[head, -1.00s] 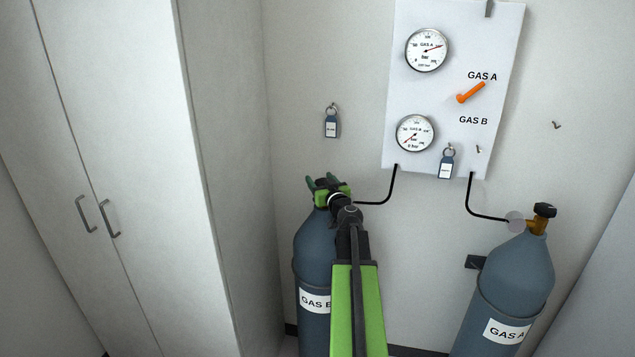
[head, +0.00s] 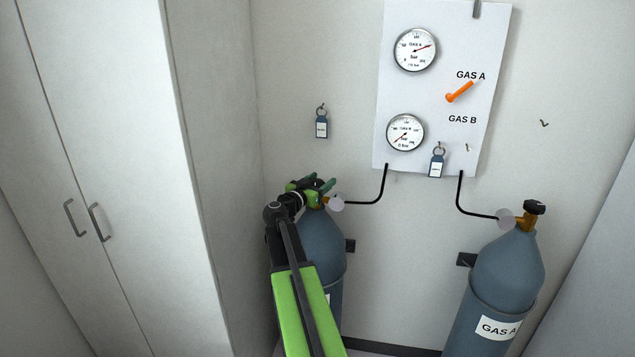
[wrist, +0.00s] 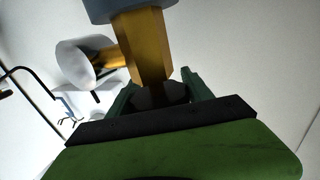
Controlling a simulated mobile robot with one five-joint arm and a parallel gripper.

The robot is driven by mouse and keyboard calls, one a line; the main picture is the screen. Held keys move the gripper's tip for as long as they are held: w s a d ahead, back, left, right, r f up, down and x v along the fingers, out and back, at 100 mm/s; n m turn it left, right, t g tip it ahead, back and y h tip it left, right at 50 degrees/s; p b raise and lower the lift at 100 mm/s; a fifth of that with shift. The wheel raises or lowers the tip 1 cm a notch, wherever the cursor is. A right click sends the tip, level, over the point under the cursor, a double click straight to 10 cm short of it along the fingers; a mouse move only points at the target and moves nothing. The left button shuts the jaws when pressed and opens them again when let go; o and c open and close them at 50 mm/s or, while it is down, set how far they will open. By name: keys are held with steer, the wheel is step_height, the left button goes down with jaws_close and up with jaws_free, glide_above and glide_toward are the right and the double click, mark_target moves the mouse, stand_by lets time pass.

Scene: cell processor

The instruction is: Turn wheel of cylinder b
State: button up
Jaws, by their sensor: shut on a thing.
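Cylinder B (head: 321,245) is the blue-grey gas bottle at the left, partly hidden behind my arm. Its brass valve (wrist: 147,48) shows in the wrist view, with the dark wheel (wrist: 162,94) at its end. My gripper (head: 318,186) is at the top of this cylinder. In the wrist view my gripper (wrist: 158,92) has its green fingers on both sides of the wheel and is shut on it. The gas B gauge (head: 405,132) on the wall panel has its needle pointing to the lower left.
Cylinder A (head: 508,265) stands at the right with its own black wheel (head: 535,207). The white panel (head: 430,95) carries an orange lever (head: 459,91). A tall cabinet (head: 95,150) stands close on the left. Thin black hoses (head: 377,201) run from the panel to the valves.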

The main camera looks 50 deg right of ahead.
steer(key=m+g, duration=0.2)
steer(key=g, duration=0.2)
steer(key=s+m+g, duration=0.1)
steer(key=m+g, duration=0.2)
steer(key=g, duration=0.1)
steer(key=shift+s+d+m+g, duration=0.1)
steer(key=shift+s+m+g, duration=0.05)
steer(key=shift+m+g, duration=0.15)
steer(key=shift+s+a+m+g+y, duration=0.1)
steer(key=shift+s+m+g+y, duration=0.15)
steer(key=shift+m+g+y, duration=0.55)
steer(key=shift+s+a+m+g+y, duration=0.1)
steer(key=shift+s+m+g+y, duration=0.15)
steer(key=shift+m+g, duration=0.55)
steer(key=shift+s+a+m+g+y, duration=0.1)
steer(key=shift+s+m+g+y, duration=0.3)
steer(key=shift+g, duration=0.8)
steer(key=shift+y, duration=0.25)
steer(key=o, duration=1.3)
steer(key=shift+o, duration=0.4)
steer(key=shift+r, duration=0.1)
step_height(320, 180, up, 4)
steer(key=p, duration=0.4)
steer(key=shift+r+p, duration=0.25)
steer(key=shift+p, duration=0.1)
steer(key=s+d+r+p, duration=0.3)
steer(key=s+r+p, duration=0.3)
steer(key=s, duration=0.5)
steer(key=shift+d, duration=0.15)
